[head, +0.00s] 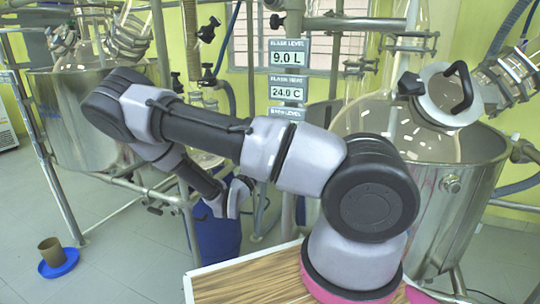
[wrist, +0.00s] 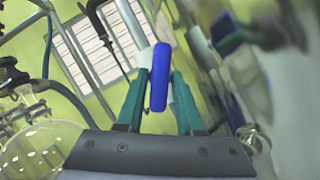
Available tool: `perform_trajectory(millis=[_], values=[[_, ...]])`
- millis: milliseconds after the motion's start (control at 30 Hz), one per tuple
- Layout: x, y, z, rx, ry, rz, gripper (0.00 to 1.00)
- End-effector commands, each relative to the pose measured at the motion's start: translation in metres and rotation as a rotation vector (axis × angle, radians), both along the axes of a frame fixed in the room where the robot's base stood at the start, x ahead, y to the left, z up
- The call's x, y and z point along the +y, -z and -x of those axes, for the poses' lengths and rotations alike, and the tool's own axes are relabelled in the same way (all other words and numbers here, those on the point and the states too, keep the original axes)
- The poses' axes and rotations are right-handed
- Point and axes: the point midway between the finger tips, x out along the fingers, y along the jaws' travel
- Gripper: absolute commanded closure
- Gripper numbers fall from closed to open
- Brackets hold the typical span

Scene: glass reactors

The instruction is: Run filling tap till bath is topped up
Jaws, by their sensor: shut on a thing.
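In the wrist view my gripper (wrist: 160,84) has its two teal fingers closed on the sides of a blue tap handle (wrist: 161,62). The handle stands upright in that picture, with a pale part behind it. In the head view my arm bends down at centre left, and the fingers and handle cannot be made out there. A steel bath (head: 455,205) stands at right with a glass flask in it. Another steel bath (head: 85,125) stands at left. The display panel (head: 288,57) reads flask level 9.0 L and a flask temperature of 24.0 C; my arm hides the bath level value.
A wooden tabletop (head: 245,284) lies in front of my arm. A brown cup (head: 50,251) stands on a blue dish (head: 58,264) on the floor at left. Metal frame pipes and hoses crowd the space around both baths. The front left floor is mostly clear.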

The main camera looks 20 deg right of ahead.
Motion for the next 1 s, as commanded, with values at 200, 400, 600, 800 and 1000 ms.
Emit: perform_trajectory(millis=[200, 400, 600, 800, 1000], values=[[0.001, 0.001, 0.000, 0.003, -0.001, -0.001, 1.00], [0.001, 0.001, 0.000, 0.003, -0.001, -0.001, 0.43], [0.000, 0.000, 0.000, 0.002, -0.001, -0.001, 0.43], [0.007, 0.003, 0.004, 0.002, -0.003, 0.000, 0.43], [0.037, 0.015, 0.022, 0.003, -0.006, -0.001, 0.43]])
